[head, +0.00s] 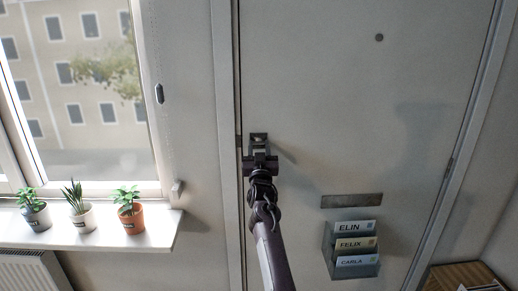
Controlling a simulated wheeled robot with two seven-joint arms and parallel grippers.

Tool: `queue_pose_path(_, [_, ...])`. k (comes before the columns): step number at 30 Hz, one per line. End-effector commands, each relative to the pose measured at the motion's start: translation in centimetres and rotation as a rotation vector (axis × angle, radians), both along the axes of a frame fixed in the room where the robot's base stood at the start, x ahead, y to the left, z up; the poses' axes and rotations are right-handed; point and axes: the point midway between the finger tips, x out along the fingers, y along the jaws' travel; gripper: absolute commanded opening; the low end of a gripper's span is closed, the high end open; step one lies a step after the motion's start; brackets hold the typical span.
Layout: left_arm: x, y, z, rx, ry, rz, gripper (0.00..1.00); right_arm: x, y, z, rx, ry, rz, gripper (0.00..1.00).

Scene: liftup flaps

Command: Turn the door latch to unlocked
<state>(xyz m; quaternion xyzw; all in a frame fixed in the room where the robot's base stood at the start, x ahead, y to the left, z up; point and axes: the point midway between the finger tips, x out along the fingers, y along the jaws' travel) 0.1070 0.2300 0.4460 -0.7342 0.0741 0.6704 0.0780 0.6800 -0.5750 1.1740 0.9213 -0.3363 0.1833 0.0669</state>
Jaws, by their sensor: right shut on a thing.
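The door (340,100) is pale and fills the middle of the head view. The door latch (258,138) is at the door's left edge, a small metal piece mostly hidden by my gripper. My right gripper (259,148) is at the latch, its fingers shut on it. The arm comes up from the bottom of the picture. I cannot tell which way the latch is turned. My left gripper is not in view.
A mail slot (352,201) and a holder with name cards (354,250) are low on the door. Several potted plants stand on the windowsill (150,232) at left, above a radiator (30,272). A wooden piece (455,277) is at bottom right.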

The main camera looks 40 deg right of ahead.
Motion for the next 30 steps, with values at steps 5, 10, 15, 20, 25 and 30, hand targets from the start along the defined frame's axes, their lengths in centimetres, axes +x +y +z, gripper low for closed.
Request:
queue_pose_path(5, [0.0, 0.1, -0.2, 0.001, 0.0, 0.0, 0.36, 0.0, 0.0, -0.1, 0.01, -0.008, 0.0, 0.15])
queue_pose_path(10, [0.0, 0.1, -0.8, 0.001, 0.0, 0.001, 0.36, 0.1, 0.1, -0.3, 0.05, -0.041, 0.001, 0.15])
queue_pose_path(15, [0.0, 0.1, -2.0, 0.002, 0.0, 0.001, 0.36, 0.1, 0.2, -0.4, 0.131, -0.111, 0.001, 0.15])
queue_pose_path(20, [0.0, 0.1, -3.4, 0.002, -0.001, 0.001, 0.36, 0.2, 0.3, -0.4, 0.238, -0.202, 0.002, 0.15])
queue_pose_path(25, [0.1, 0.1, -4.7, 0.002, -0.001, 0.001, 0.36, 0.2, 0.3, -0.4, 0.364, -0.306, 0.001, 0.15])
queue_pose_path(30, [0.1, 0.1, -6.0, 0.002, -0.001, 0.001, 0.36, 0.3, 0.4, -0.2, 0.487, -0.41, 0.002, 0.15])
